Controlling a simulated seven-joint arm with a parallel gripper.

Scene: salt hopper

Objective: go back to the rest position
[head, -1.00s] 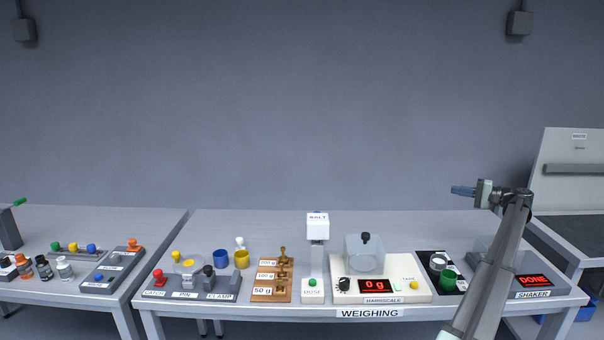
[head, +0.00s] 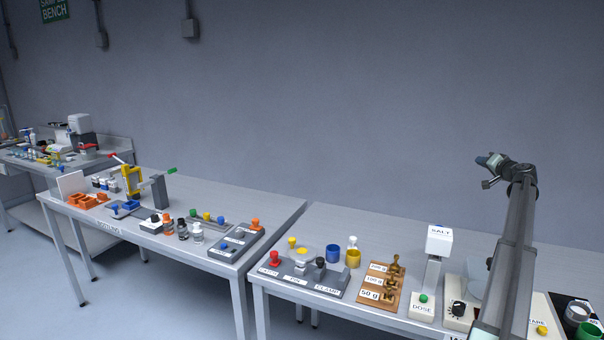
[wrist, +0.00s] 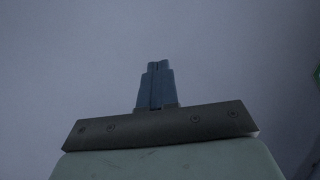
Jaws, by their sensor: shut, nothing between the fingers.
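My gripper (head: 486,161) is raised well above the weighing bench (head: 395,221) at the right of the head view, in front of the bare wall. Its fingers are together with nothing between them. In the wrist view the shut blue-grey fingers (wrist: 157,85) stand against plain grey wall. My arm hides part of the scale area on the weighing bench.
On the weighing bench stand the salt hopper (head: 439,240), a board of brass weights (head: 371,290) and a clamp fixture (head: 310,279). A second bench (head: 270,204) with bottles and a yellow press stands left. The air around my gripper is clear.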

